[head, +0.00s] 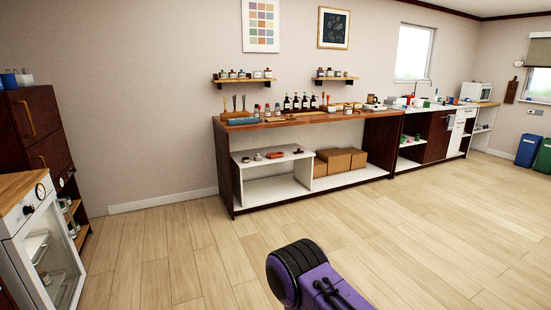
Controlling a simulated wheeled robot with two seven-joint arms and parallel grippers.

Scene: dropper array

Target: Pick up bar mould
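I cannot pick out the bar mould for certain; the items here are small and far off. A long wooden-topped workbench (300,122) stands against the back wall and carries several bottles, jars and trays. A teal item (243,121) lies near its left end, with thin upright sticks behind it. Several dark pump bottles (295,103) stand in the middle of the top. A few small items (275,155) sit on the white lower shelf (300,152). Neither of my grippers shows in the head view.
Cardboard boxes (340,160) sit under the workbench. A white glass-fronted cabinet (42,250) and a dark cabinet (35,120) stand at the left. A counter with a sink tap (425,82) and bins (527,150) are at the right. The wooden floor (200,255) before the workbench is clear.

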